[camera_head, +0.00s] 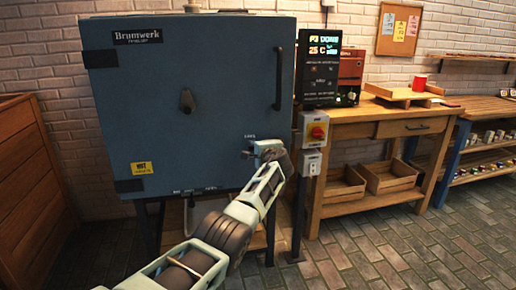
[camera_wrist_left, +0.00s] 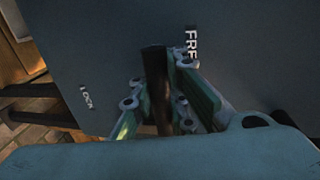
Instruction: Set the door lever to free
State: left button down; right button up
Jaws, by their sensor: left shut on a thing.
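The blue kiln (camera_head: 195,110) stands against the brick wall with its door closed. My left arm reaches up to the door's lower right, and my left gripper (camera_head: 264,149) is at the door lever (camera_head: 247,154). In the left wrist view, the dark lever (camera_wrist_left: 155,75) stands between the fingers of my left gripper (camera_wrist_left: 160,103), which is shut on it. The FREE label (camera_wrist_left: 191,45) is just right of the lever's upper end. The LOCK label (camera_wrist_left: 87,97) is farther off, to the left. The gripper hides part of the lever. My right gripper is not in view.
A vertical door handle (camera_head: 279,78) is above the lever. A grey switch box with a red knob (camera_head: 317,132) is close to the right of my gripper. A control display (camera_head: 322,70) reads "DONE" and 25 C. A wooden workbench (camera_head: 375,128) stands to the right.

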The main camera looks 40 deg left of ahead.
pick_arm(q)
jog(key=shift+w+d+r, duration=0.2)
jog(key=shift+d+r, duration=0.05)
jog(key=shift+d, duration=0.05)
jog(key=c, duration=2)
grip_release()
jog(key=shift+d, duration=0.2)
jog(key=o, duration=0.3)
jog(key=shift+s+a+f, duration=0.1)
jog(key=shift+a, duration=0.1)
jog(key=shift+s+d, duration=0.1)
jog(key=shift+v, duration=5.85)
jog(key=shift+f, duration=0.1)
